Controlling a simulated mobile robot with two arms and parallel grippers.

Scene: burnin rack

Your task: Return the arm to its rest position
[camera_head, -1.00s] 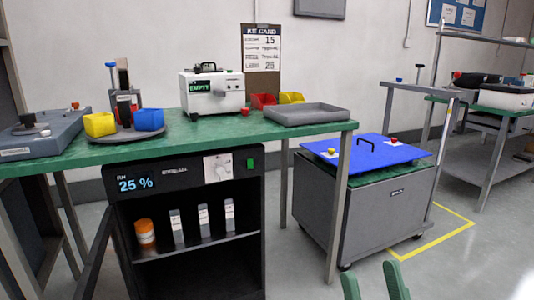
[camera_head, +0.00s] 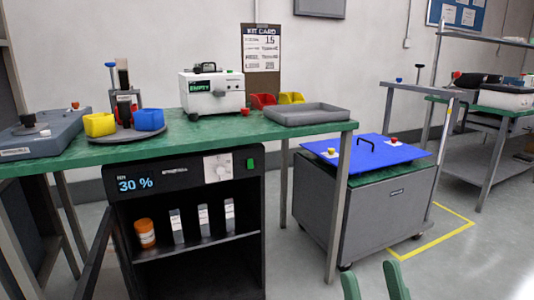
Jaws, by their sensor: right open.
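My right gripper (camera_head: 372,284) shows at the bottom edge, right of the middle, as two green fingers spread apart with nothing between them. It is open and stands clear of the bench and the cart in the picture. Only its fingertips are in the frame; the rest of the arm is hidden below. My left gripper is not in view.
A green-topped bench (camera_head: 200,148) holds trays, bins and a white device (camera_head: 212,95). Below it, an open black cabinet (camera_head: 190,180) reads 30 %. A grey cart (camera_head: 375,215) with a blue lid (camera_head: 375,155) stands right. Floor (camera_head: 450,265) at lower right is clear.

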